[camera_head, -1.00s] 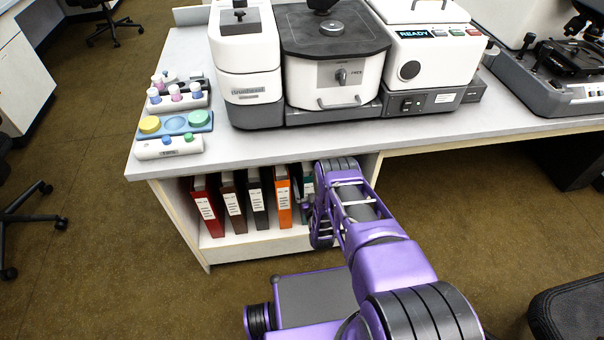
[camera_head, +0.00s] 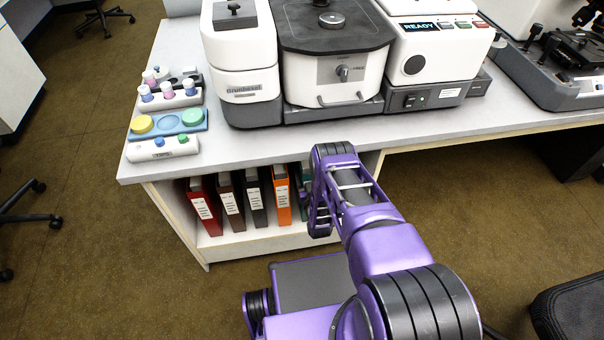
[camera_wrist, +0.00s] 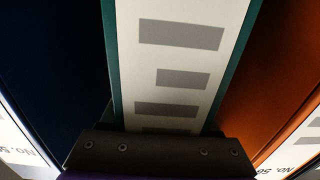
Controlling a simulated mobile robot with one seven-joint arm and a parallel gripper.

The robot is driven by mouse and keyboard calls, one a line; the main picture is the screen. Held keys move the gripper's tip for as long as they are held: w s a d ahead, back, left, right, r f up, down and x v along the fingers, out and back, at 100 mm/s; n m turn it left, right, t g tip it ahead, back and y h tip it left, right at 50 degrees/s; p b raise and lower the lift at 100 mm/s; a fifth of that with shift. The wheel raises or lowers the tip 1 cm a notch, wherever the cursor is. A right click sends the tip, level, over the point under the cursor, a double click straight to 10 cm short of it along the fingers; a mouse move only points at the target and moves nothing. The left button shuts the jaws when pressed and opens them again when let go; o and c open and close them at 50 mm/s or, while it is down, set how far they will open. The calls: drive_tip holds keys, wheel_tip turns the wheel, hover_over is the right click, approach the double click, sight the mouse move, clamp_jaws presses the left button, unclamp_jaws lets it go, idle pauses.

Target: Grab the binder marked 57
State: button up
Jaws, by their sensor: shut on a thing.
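A teal binder (camera_wrist: 113,60) with a white spine label fills the middle of the wrist view. The label shows only grey bars there, and its number is out of view. My gripper (camera_wrist: 158,138) is shut on this binder, with dark jaw parts across the bottom of the picture. In the head view the teal binder (camera_head: 306,174) stands on the shelf under the bench, mostly hidden behind my arm. The jaws are hidden there too.
An orange binder (camera_wrist: 275,65) and a dark blue binder (camera_wrist: 45,70) flank the teal one closely. Red (camera_head: 205,205), brown (camera_head: 230,203) and dark grey (camera_head: 256,198) binders stand further left on the shelf. The bench top (camera_head: 240,148) overhangs them.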

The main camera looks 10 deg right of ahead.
clamp_jaws()
drive_tip(key=shift+w+r, duration=0.1)
